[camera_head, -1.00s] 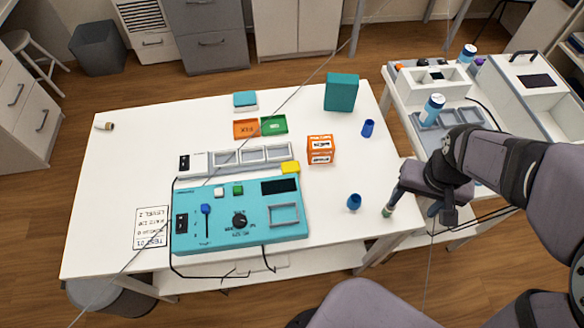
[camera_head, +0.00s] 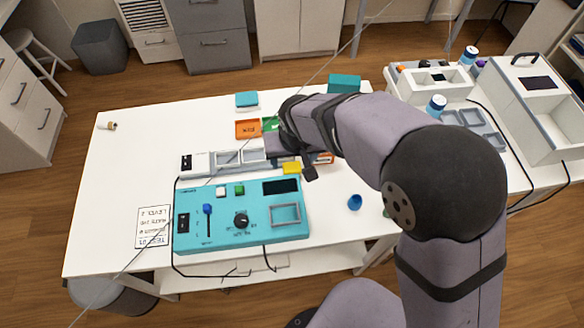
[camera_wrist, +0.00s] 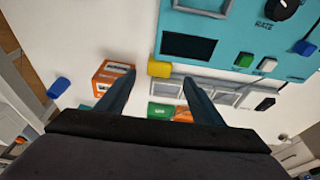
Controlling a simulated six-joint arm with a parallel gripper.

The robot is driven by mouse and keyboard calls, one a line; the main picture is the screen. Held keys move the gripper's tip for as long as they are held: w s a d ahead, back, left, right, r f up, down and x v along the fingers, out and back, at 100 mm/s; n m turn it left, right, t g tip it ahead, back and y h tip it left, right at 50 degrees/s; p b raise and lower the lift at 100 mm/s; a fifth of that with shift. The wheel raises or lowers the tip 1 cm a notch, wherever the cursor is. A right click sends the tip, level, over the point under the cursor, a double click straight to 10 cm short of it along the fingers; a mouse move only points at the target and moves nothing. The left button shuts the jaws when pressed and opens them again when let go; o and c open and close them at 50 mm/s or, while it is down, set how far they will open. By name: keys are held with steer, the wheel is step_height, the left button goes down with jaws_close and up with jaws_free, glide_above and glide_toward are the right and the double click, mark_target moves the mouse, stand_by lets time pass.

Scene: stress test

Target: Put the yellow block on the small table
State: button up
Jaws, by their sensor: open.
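The yellow block (camera_head: 291,169) lies on the large white table (camera_head: 120,185), at the back edge of the teal control panel (camera_head: 255,232). In the wrist view the yellow block (camera_wrist: 159,69) shows between the tips of my gripper (camera_wrist: 160,76). The fingers are open and spread to either side of it in the picture; I cannot tell how far above it they are. A smaller white table (camera_head: 518,174) stands at the right and carries several containers.
An orange box (camera_wrist: 113,78) stands beside the block, and a grey compartment strip (camera_head: 226,157) lies behind the panel. A blue-capped bottle (camera_head: 435,106) and grey tray (camera_head: 470,121) take up part of the smaller table.

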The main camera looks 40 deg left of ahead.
mark_target(292, 167)
steer(key=shift+p+x, duration=1.15)
steer(key=shift+x, duration=1.95)
steer(key=shift+w, duration=0.15)
steer(key=shift+r, duration=0.1)
steer(key=c, duration=1.2)
step_height(292, 167, up, 10)
steer(key=shift+b, duration=1.2)
